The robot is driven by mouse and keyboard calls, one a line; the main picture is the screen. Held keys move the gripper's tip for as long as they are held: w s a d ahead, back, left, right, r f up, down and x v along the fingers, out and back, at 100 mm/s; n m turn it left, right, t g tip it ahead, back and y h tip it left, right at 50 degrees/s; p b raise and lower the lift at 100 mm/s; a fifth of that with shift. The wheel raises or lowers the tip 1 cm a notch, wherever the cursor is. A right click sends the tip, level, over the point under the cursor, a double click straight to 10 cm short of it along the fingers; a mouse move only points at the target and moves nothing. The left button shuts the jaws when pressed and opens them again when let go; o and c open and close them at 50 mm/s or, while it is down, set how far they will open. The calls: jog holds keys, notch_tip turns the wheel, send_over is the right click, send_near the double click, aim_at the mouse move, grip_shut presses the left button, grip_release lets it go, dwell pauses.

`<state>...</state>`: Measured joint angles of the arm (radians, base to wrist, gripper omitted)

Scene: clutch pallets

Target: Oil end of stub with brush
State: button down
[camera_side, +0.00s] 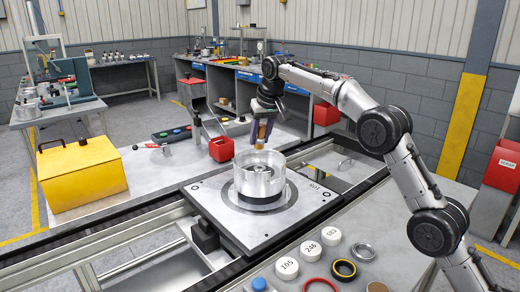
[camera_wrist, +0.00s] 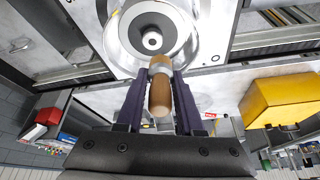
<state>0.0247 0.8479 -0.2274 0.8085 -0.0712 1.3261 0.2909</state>
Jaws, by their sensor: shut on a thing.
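My gripper (camera_wrist: 153,95) is shut on a brush (camera_wrist: 160,95) with a wooden handle and a metal collar. In the side view, the brush (camera_side: 261,130) hangs down from my gripper (camera_side: 267,112) above the back of the round metal clutch housing (camera_side: 260,180). The stub (camera_wrist: 152,40) stands in the middle of the housing in the wrist view, a pale round end with a dark centre. The brush tip lies near the housing's rim in the wrist view. Whether it touches anything, I cannot tell. In the side view the stub's end is hard to make out.
The housing sits on a square pallet (camera_side: 215,203) on the conveyor. A red container (camera_side: 221,149) and a yellow box (camera_side: 82,172) stand behind and left. Labelled discs (camera_side: 287,268) and rings (camera_side: 344,270) lie on the front bench. Air above the housing is otherwise clear.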

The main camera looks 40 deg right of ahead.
jog(key=shift+w+d+t, duration=0.25)
jog(key=shift+d+t, duration=0.05)
jog(key=shift+d, duration=0.4)
jog(key=shift+d+f+m+t, duration=0.25)
jog(key=shift+d+m+t, duration=0.05)
jog(key=shift+d, duration=0.05)
jog(key=shift+f, duration=2.95)
jog(key=shift+f, duration=0.8)
jog(key=shift+w, duration=0.15)
jog(key=shift+w, duration=0.9)
jog(key=shift+s, duration=1)
